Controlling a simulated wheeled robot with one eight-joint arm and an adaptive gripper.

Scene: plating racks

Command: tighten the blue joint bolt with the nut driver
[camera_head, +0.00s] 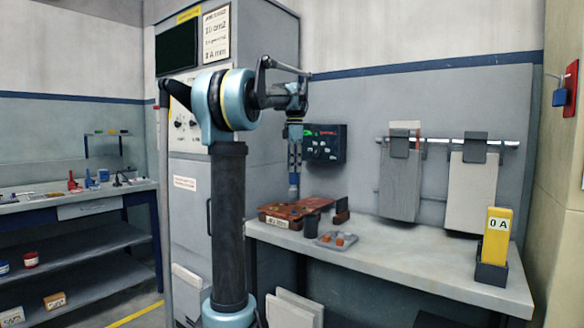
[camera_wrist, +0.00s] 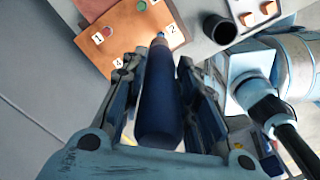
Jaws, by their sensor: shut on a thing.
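My gripper (camera_head: 295,138) is shut on the nut driver (camera_head: 294,160), which hangs about upright with its tip down over the orange-brown board (camera_head: 270,212). In the wrist view, the driver's dark blue handle (camera_wrist: 160,105) sits between the fingers of my gripper (camera_wrist: 160,85). Its narrow tip points at the board (camera_wrist: 125,38) beside label 2. A small blue spot (camera_wrist: 160,35) shows at the tip; I cannot tell whether it is the bolt or part of the driver, or whether they touch. A red bolt (camera_wrist: 107,31) is beside label 1, and a green one (camera_wrist: 141,6) is farther up.
A dark cup (camera_head: 312,222) stands right of the board, near a grey tray (camera_head: 325,243) with orange blocks. A yellow block marked 0 A (camera_head: 497,235) stands at the bench's right end. Grey plates (camera_head: 400,185) hang from a rail behind. The bench (camera_head: 410,262) between is clear.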

